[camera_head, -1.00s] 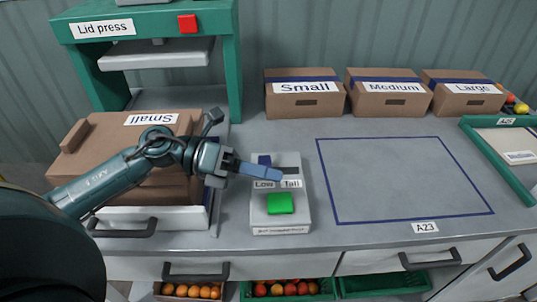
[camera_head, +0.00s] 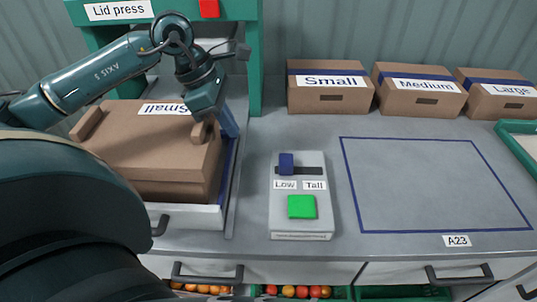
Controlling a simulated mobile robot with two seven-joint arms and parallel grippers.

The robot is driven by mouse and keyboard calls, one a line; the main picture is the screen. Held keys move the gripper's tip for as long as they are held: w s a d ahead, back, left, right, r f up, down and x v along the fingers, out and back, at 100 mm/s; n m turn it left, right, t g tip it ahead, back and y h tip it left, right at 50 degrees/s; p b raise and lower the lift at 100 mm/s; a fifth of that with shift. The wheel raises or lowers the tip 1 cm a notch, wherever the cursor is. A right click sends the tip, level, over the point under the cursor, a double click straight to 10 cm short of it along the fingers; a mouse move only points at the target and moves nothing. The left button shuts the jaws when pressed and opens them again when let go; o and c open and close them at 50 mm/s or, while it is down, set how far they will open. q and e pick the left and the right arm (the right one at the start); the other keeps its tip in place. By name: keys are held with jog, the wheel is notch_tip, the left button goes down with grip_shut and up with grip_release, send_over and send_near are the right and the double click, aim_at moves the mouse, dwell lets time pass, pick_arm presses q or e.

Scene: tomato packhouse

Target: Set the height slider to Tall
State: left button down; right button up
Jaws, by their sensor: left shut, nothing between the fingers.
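The height slider box (camera_head: 300,224) is a grey control unit on the counter, with a green button (camera_head: 302,206) and labels Low (camera_head: 285,185) and Tall (camera_head: 314,185). Its dark blue slider knob (camera_head: 286,163) stands at the left end of the slot, above Low. My left gripper (camera_head: 230,127) is shut and empty, pointing down to the left of the box, apart from it, beside the carton marked Small on the left. My right gripper is not in view.
The lid press (camera_head: 256,70) stands behind the left carton (camera_head: 150,155). Closed cartons Small (camera_head: 330,99), Medium (camera_head: 418,104) and Large (camera_head: 500,106) line the back wall. The blue-outlined area A23 (camera_head: 435,190) is empty. Drawers with handles are along the front.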

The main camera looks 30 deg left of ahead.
aim_at(286, 164)
pick_arm(q)
jog(key=p+x, duration=0.1)
jog(key=x, duration=0.9)
jog(key=shift+w+d+r+p, duration=0.1)
jog(key=shift+w+d+p, duration=0.3)
jog(key=shift+d, duration=0.4)
jog(key=shift+w+d+r+p, duration=0.15)
jog(key=shift+w+d, duration=0.4)
jog(key=shift+d, duration=0.3)
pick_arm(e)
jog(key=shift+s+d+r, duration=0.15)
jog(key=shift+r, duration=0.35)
pick_arm(q)
jog(key=shift+f, duration=0.1)
